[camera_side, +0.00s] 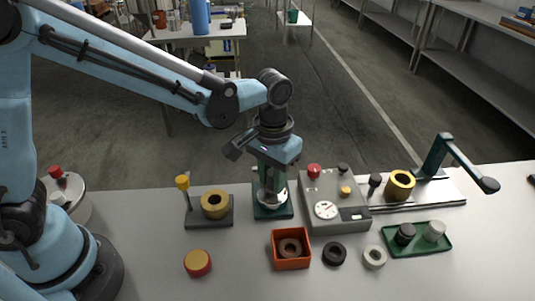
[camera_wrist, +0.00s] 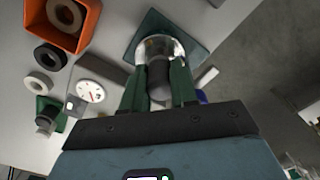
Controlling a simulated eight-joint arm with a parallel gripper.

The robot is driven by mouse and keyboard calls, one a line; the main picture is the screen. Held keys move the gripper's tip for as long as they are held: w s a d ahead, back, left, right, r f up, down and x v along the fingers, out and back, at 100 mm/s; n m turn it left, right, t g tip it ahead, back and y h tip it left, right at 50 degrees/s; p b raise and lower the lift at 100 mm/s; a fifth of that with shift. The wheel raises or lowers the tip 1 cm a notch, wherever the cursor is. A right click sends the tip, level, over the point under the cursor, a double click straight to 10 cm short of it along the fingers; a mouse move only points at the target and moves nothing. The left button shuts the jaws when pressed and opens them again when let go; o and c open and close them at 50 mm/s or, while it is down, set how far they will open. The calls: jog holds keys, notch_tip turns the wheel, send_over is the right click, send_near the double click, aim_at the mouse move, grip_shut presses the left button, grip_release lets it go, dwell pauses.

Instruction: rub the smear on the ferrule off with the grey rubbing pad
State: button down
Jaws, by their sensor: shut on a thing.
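My gripper (camera_side: 271,178) points down over a dark green block (camera_side: 272,213). On this block stands a shiny metal ferrule (camera_side: 268,199), partly hidden by the fingers. In the wrist view, my green fingers (camera_wrist: 158,72) are shut on a dark grey cylindrical piece, which I take to be the grey rubbing pad (camera_wrist: 158,80). The pad's end overlaps the shiny ferrule (camera_wrist: 160,45) on its green base (camera_wrist: 195,28). I cannot tell whether they touch. No smear can be made out clearly. The side view hides the pad behind the fingers.
A grey box with a dial (camera_side: 338,212) stands close to the right. A dark stand with a brass ring (camera_side: 214,204) is to the left. In front are an orange bin (camera_side: 291,262), loose rings and a green tray (camera_side: 421,251). A post with an arm (camera_side: 437,155) stands far right.

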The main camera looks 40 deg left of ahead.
jog(key=shift+f, duration=0.65)
jog(key=shift+w+a, duration=0.1)
